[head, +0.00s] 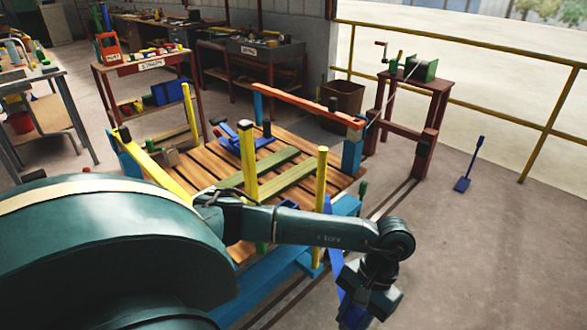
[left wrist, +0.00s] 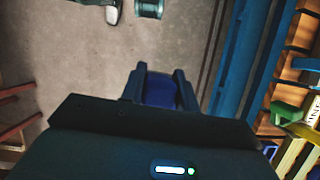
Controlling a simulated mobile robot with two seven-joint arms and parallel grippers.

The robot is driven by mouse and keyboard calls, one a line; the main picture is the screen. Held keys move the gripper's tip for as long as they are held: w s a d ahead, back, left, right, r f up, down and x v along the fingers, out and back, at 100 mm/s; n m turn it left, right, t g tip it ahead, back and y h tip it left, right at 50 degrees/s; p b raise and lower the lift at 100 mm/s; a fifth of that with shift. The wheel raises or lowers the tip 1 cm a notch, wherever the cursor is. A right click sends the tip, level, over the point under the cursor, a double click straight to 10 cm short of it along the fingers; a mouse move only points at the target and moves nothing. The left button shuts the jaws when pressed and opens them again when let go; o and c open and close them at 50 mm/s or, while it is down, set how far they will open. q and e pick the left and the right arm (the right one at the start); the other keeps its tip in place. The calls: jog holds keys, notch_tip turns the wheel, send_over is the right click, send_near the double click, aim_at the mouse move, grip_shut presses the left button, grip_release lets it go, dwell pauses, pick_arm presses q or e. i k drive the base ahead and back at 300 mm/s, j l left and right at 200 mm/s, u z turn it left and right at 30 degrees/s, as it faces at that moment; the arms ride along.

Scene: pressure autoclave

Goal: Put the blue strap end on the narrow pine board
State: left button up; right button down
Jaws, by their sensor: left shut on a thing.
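My left gripper (head: 352,312) hangs low beside the near right corner of the cart, below its deck. In the left wrist view its two fingers (left wrist: 160,82) are shut on a dark blue piece, the blue strap end (left wrist: 160,92). In the head view the blue strap (head: 336,268) runs down beside the cart to the gripper. A pale board (left wrist: 290,157) with a partly cut-off label, perhaps the narrow pine board, shows at the right edge of the left wrist view. I cannot tell which board in the head view it is. My right gripper is not in view.
The slatted cart deck (head: 192,172) carries greenish boards and a blue clamp-like tool (head: 245,140). Yellow posts (head: 322,178) and an orange bar (head: 305,104) stand around it. A red winch stand (head: 424,130) is behind right. Floor to the right is mostly clear.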

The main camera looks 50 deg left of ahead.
aim_at(276, 185)
jog(key=i, duration=1.4)
jog(key=i+u, duration=0.2)
jog(key=i, duration=1.1)
jog(key=z, duration=0.45)
jog(key=i+z, duration=0.15)
jog(key=z, duration=0.75)
jog(key=j+z, duration=0.1)
jog(key=z, duration=7.3)
